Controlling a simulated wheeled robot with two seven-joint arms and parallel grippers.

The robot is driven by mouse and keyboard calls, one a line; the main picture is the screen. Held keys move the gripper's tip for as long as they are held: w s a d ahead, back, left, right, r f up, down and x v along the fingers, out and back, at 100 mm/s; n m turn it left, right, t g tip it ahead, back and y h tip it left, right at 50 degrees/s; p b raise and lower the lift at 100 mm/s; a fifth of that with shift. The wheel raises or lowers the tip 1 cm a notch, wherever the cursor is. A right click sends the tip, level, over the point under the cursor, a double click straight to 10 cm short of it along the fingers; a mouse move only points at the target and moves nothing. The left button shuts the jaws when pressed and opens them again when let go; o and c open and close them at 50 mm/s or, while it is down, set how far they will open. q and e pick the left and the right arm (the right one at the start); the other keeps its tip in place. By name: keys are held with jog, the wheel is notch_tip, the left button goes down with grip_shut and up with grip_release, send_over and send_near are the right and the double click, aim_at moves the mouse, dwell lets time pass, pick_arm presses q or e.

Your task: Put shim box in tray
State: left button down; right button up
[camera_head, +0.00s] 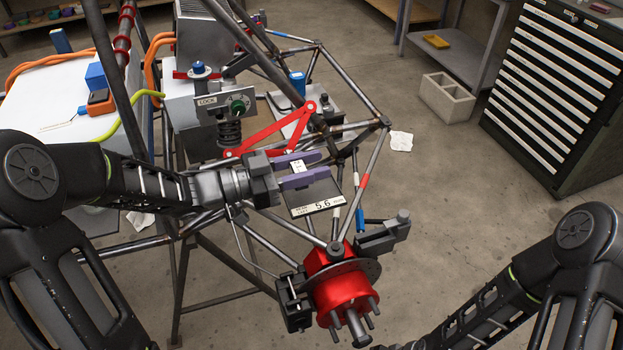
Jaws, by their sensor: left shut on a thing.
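My left gripper (304,168) reaches in from the left over the tube chassis, its two purple fingers pointing right. Just below and beyond the fingers is a dark, flat tray-like piece (333,194) with a pale label reading 5.6. The held box appears over or beside its upper edge; I cannot tell whether they touch. My right arm shows at the lower right, but its gripper is out of view.
Chassis tubes (372,165) surround the spot. A red wishbone (272,132) stands behind the gripper, and a red hub (340,283) is in front. A white-topped surface (45,105) is at left. A drawer cabinet (555,90) and a concrete block (446,98) stand behind. Floor at right is open.

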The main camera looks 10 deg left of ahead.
pick_arm(q)
jog(key=shift+f, duration=1.85)
jog(key=shift+f+b, duration=0.2)
jog(key=shift+b, duration=0.1)
jog(key=c, duration=1)
grip_release()
jog(key=shift+o, duration=0.2)
jog(key=shift+r, duration=0.1)
jog(key=shift+r, duration=0.15)
jog(key=v, duration=0.7)
jog(key=shift+s+a, duration=0.2)
